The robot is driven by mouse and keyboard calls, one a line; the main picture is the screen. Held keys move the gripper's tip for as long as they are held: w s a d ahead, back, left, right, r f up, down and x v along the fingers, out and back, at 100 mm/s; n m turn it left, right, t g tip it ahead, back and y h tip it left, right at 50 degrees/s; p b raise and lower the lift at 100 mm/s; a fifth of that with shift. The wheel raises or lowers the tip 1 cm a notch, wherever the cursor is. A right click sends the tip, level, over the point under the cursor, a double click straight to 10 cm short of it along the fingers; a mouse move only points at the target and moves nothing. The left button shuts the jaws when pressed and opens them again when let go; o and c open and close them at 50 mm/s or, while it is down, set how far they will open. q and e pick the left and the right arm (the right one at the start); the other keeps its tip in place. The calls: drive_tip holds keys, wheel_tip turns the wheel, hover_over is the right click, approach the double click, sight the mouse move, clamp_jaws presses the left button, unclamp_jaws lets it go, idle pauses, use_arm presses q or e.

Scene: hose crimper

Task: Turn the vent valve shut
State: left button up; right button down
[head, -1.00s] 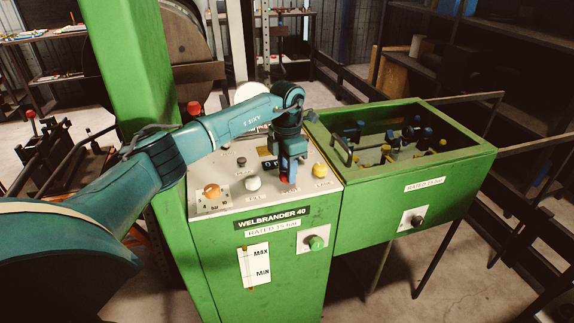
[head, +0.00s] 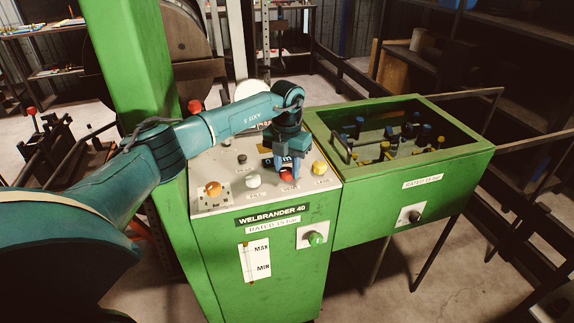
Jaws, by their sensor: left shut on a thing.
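A green crimper cabinet (head: 220,250) labelled WELBRANDER 40 has a pale control panel on top. The red knob (head: 287,175) stands near the panel's front edge, between a white knob (head: 253,181) and a yellow knob (head: 319,167). The lettering below the red knob is small; it seems to read VENT. My left gripper (head: 285,168) points down over the red knob and is shut on it; the fingers hide its back part. My right gripper is not in view.
An orange knob (head: 213,188) sits at the panel's left. A green open bin (head: 415,190) with blue and yellow fittings adjoins on the right. A green column (head: 130,60) rises at the left.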

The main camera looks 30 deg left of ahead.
sight(287, 170)
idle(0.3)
use_arm(q)
drive_tip(key=o, duration=1)
drive_tip(key=shift+c, duration=0.2)
wheel_tip(287, 170, up, 13)
drive_tip(key=b, duration=0.1)
drive_tip(key=shift+b, duration=0.4)
